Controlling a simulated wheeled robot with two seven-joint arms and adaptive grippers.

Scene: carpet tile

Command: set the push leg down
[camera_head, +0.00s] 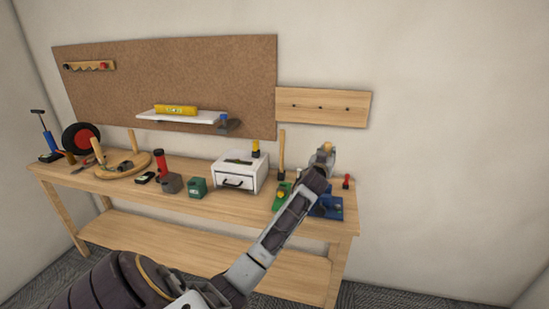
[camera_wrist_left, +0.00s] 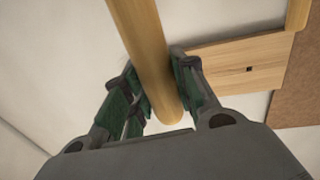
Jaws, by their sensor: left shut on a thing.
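The push leg, a plain round wooden rod (camera_wrist_left: 146,45), shows in the left wrist view. It passes between the green-padded fingers of my left gripper (camera_wrist_left: 163,90), which is shut on it. One rounded end shows close to the palm; the other end runs out of the picture at the top. In the head view my left gripper (camera_head: 325,156) is over the right end of the workbench (camera_head: 230,203). There the held rod is mostly hidden, and I cannot tell whether it touches anything below. My right gripper is not in view.
A blue tool (camera_head: 330,207) lies below the gripper, with a green tool (camera_head: 281,196) left of it. An upright wooden stick (camera_head: 281,155) stands nearby. A white drawer box (camera_head: 238,176), a green box (camera_head: 197,187) and a round wooden piece (camera_head: 118,172) stand farther left.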

